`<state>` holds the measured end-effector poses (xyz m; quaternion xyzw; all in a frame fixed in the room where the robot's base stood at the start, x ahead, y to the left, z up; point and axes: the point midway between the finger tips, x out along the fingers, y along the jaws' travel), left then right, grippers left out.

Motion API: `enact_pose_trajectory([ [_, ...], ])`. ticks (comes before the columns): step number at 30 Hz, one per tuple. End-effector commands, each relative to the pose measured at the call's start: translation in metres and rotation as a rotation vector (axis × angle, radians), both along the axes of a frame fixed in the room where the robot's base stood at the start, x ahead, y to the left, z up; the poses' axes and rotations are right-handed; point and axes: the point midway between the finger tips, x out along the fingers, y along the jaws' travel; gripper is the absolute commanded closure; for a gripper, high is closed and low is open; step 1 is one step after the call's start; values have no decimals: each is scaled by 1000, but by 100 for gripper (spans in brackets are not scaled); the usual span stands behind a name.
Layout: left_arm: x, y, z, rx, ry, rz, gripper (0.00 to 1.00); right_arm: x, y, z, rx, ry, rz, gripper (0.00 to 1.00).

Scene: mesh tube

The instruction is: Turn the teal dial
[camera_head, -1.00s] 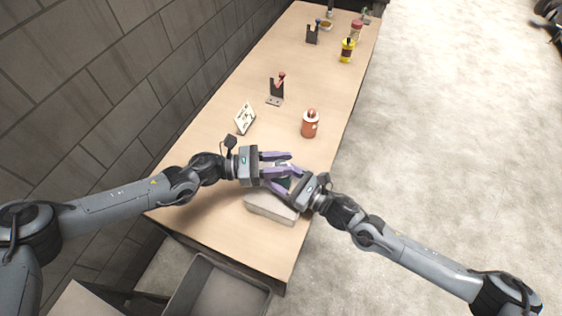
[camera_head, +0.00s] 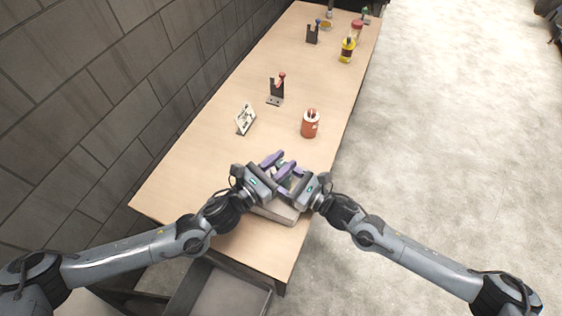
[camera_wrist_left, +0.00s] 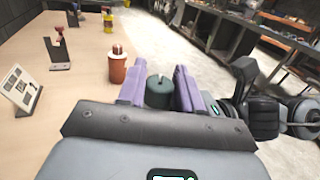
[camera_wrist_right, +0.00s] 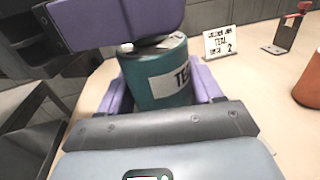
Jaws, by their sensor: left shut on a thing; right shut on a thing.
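The teal dial is a round piece with a slotted dark green top (camera_wrist_left: 158,92) and a teal cylindrical side (camera_wrist_right: 157,88) with a white label, partly hidden, reading "TE". My left gripper (camera_head: 277,164) is shut on its upper part, with one purple finger on either side in the left wrist view. My right gripper (camera_head: 284,182) is shut on its side from the right, with its fingers flanking the cylinder in the right wrist view. In the head view the fingers mostly hide the dial. A pale grey block (camera_head: 277,212) lies just below the grippers.
An orange-red canister (camera_head: 310,125) and a dark bracket with a red knob (camera_head: 276,90) stand farther up the wooden table (camera_head: 215,145). A yellow bottle (camera_head: 347,51) stands at the far end.

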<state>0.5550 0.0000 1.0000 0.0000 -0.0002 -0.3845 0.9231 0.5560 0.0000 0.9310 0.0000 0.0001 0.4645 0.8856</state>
Motion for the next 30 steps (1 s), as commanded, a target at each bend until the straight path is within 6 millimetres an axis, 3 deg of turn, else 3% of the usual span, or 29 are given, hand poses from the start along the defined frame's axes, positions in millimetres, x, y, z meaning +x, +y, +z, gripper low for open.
enact_pose_trajectory([
  [9,-1,-1,0,-2,2,105,96,-1,1,0,1,1,4,70],
  [23,0,0,0,1,2,122,96,-1,2,0,1,0,4,70],
  [24,0,0,0,1,2,122,64,-1,2,0,1,0,4,70],
  [28,0,0,0,1,2,121,45,-1,1,0,1,0,4,70],
  [30,0,0,0,1,2,122,45,-1,1,0,1,0,3,70],
])
